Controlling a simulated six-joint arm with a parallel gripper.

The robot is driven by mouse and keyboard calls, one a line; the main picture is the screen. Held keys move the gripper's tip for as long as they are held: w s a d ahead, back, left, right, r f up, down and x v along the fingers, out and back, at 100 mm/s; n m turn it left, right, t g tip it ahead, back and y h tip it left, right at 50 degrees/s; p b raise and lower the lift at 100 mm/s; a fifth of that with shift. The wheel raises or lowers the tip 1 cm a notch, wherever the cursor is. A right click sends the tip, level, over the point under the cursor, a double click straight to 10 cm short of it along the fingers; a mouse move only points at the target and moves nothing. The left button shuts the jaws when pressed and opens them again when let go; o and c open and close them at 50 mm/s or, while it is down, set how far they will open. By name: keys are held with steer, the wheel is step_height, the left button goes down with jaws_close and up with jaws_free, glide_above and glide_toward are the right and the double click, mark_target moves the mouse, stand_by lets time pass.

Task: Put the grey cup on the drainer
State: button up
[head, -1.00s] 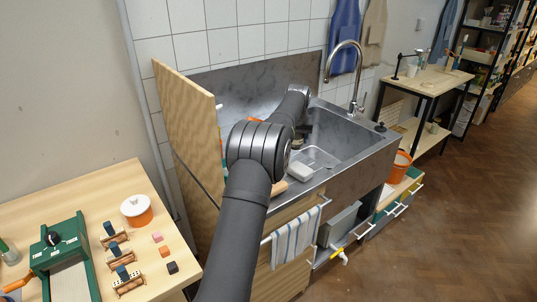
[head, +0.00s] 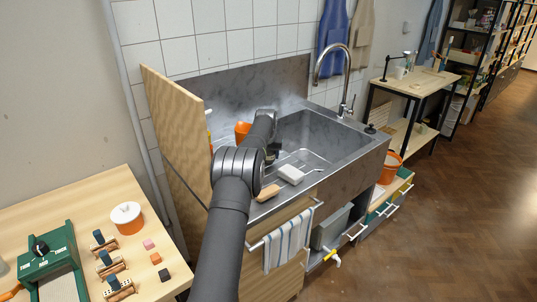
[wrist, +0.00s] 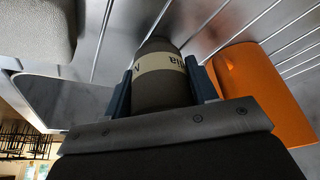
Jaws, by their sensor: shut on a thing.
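The grey cup (wrist: 162,92), dark with a cream lettered band, is between the two fingers of my gripper (wrist: 160,70) in the wrist view. My gripper is shut on it. The drainer's ribs (wrist: 222,22) show close behind the cup in the wrist view. I cannot tell whether the cup touches them.
An orange cup (head: 242,131) stands on the drainer close to my gripper, and shows beside it in the wrist view (wrist: 262,92). A white block (head: 291,174) and a wooden-backed brush (head: 268,192) lie near the front edge. A wooden panel (head: 178,135) rises at the left.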

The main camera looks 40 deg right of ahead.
steer(key=shift+f, duration=0.1)
steer(key=o, duration=0.8)
steer(key=shift+c, duration=0.2)
steer(key=v, duration=1.2)
steer(key=shift+d, duration=0.15)
steer(key=x, duration=1.2)
steer(key=shift+r, duration=1.3)
